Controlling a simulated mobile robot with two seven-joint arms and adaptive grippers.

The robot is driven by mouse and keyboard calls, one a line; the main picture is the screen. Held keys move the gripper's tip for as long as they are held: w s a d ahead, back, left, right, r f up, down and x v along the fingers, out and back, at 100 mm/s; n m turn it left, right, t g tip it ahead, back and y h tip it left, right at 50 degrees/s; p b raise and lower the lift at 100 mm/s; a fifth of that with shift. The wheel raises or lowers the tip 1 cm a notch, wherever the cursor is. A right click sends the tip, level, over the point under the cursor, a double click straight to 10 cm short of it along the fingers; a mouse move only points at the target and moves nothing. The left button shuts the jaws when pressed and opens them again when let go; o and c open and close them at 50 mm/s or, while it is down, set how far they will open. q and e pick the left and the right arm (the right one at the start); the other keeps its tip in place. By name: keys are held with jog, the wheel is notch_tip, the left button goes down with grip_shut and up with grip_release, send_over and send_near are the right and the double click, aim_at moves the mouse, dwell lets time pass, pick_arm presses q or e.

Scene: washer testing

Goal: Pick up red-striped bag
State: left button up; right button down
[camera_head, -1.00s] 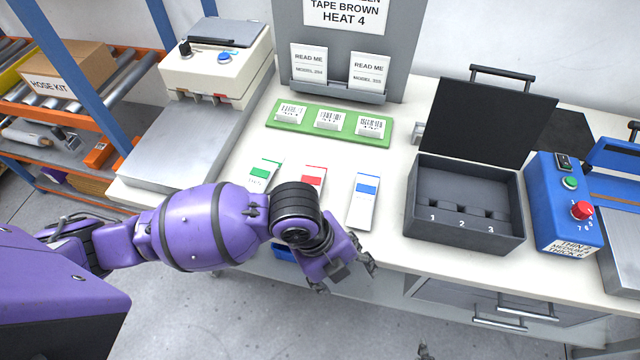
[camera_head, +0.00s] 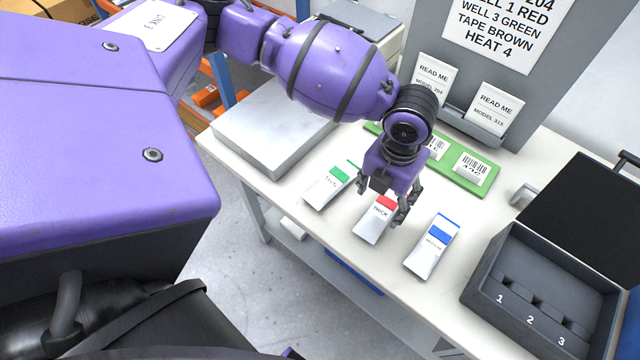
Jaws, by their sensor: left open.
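The red-striped bag (camera_head: 372,226) is a small white packet with a red band and the word THICK. It lies on the white table between a green-striped bag (camera_head: 328,186) on its left and a blue-striped bag (camera_head: 432,245) on its right. My left gripper (camera_head: 402,212) is open and points down over the upper right part of the red-striped bag. Its fingers hide part of the bag's right edge. I cannot tell whether they touch it. My right gripper is not in view.
A dark open case (camera_head: 480,290) with numbered wells stands at the right. A green strip (camera_head: 482,190) with barcode packets lies behind the bags. A grey board (camera_head: 425,105) holds READ ME cards. A metal plate (camera_head: 270,125) is at the left. The table's front edge is close to the bags.

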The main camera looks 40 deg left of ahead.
aim_at(381, 210)
pick_arm(q)
jog(key=f, duration=0.5)
jog(key=shift+s+d, duration=0.1)
jog(key=shift+d, duration=0.2)
jog(key=shift+r, duration=0.1)
jog(key=c, duration=1.2)
jog(key=shift+c, duration=0.7)
jog(key=shift+r, duration=0.2)
